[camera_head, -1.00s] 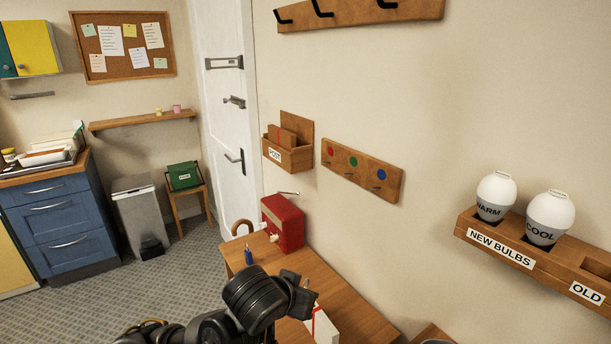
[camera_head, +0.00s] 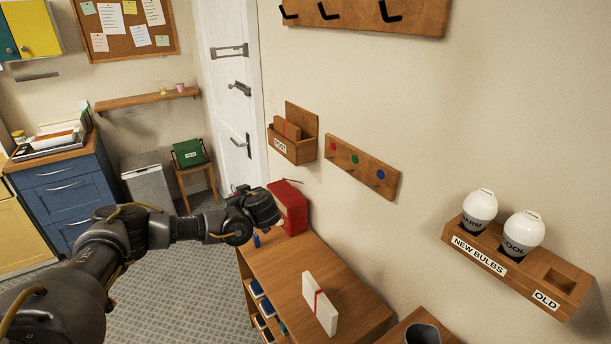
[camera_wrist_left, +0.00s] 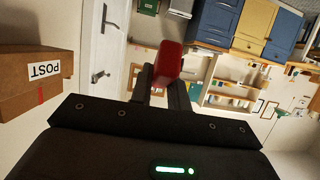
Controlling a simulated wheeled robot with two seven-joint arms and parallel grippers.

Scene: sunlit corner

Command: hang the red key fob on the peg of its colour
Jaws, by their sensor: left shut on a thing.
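The red key fob (camera_wrist_left: 168,62) is between the fingers of my left gripper (camera_wrist_left: 163,88) in the left wrist view. The gripper is shut on it. In the head view my left gripper (camera_head: 264,207) is in front of the red box, left of and below the peg board, and the fob cannot be made out there. The wooden peg board (camera_head: 392,187) is on the wall with a red dot (camera_head: 333,147), a green dot (camera_head: 355,160) and a blue dot (camera_head: 379,174), each above a small peg. My right gripper is not in view.
A post box (camera_head: 283,149) hangs left of the peg board. Below are a wooden table (camera_head: 345,285), a red box (camera_head: 291,207), a blue item (camera_head: 256,241) and a white packet with a red band (camera_head: 320,303). A bulb shelf (camera_head: 490,262) is at the right.

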